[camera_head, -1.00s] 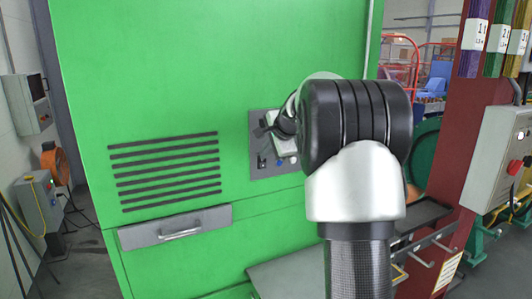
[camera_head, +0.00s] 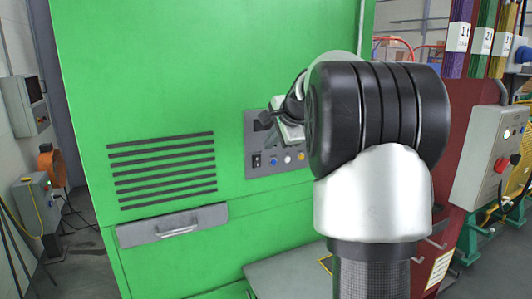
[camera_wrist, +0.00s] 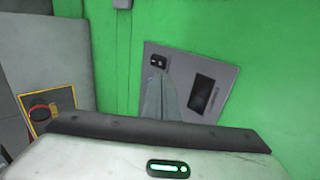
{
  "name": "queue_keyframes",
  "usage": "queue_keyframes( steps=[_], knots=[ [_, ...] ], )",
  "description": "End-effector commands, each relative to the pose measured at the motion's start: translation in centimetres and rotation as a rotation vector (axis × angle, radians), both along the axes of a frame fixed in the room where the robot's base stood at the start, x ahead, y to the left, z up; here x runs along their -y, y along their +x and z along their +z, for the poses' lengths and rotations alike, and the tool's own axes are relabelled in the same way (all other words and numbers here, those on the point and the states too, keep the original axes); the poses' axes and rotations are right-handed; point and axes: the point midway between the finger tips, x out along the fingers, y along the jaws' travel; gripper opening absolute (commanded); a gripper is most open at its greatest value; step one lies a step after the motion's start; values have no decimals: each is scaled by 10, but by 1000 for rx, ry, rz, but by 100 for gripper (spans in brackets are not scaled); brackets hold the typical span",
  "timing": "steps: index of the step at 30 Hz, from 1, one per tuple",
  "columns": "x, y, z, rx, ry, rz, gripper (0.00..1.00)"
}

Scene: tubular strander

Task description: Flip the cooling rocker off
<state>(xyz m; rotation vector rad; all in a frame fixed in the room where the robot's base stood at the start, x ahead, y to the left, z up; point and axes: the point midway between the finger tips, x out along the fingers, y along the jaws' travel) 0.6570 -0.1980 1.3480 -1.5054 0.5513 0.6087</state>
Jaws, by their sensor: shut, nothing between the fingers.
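A grey control panel (camera_head: 250,178) is set in the front of the green cabinet. The black rocker (camera_head: 257,160) sits at its lower left, beside a row of blue, white and yellow round parts. In the wrist view the rocker (camera_wrist: 158,61) is a small black switch with light marks near the panel's corner. My gripper (camera_wrist: 157,82) is shut and empty; its narrow grey fingers point at the panel with their tips just below the rocker in that view. Whether they touch it I cannot tell. In the head view my gripper (camera_head: 288,130) is partly hidden by my arm.
A dark display (camera_wrist: 202,93) is on the same panel. A vent grille (camera_head: 162,170) and a grey drawer (camera_head: 172,226) are left of it. A red knob on a yellow-edged plate (camera_wrist: 40,110) shows in the wrist view. A grey box with a red button (camera_head: 490,165) stands at right.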

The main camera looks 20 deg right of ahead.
Motion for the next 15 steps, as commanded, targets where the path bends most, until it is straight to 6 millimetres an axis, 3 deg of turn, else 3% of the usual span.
queue_keyframes(
  steps=[6,15],
  knots=[
    [1,-20,29,2,0,-1,0],
    [1,-26,36,0,1,-1,0]
  ],
)
